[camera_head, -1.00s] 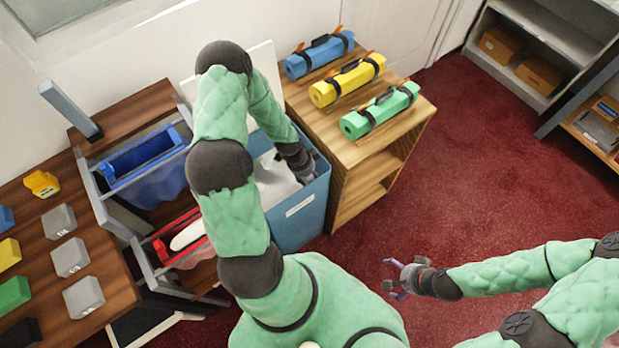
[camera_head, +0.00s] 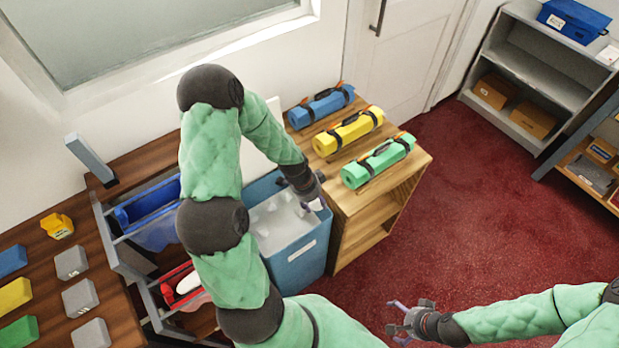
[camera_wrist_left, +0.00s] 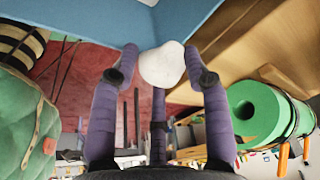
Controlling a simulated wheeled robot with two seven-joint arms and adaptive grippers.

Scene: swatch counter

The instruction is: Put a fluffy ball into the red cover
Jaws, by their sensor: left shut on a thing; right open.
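My left gripper (camera_head: 314,194) is over the right edge of the blue bin (camera_head: 310,262). It is shut on a white fluffy ball (camera_wrist_left: 162,64), held between the purple fingers in the left wrist view. More white fluffy balls (camera_head: 278,222) lie in the bin. The red cover (camera_head: 167,294) hangs open in a grey rack at the lower left, with something white in its mouth. My left arm hides its right side. My right gripper (camera_head: 403,318) is open and empty above the red carpet.
A blue cover (camera_head: 122,215) hangs in the same rack, behind the red one. Blue, yellow and green rolls (camera_head: 379,160) lie on a wooden shelf unit right of the bin. Coloured and grey blocks (camera_head: 80,298) sit on the wooden counter at left.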

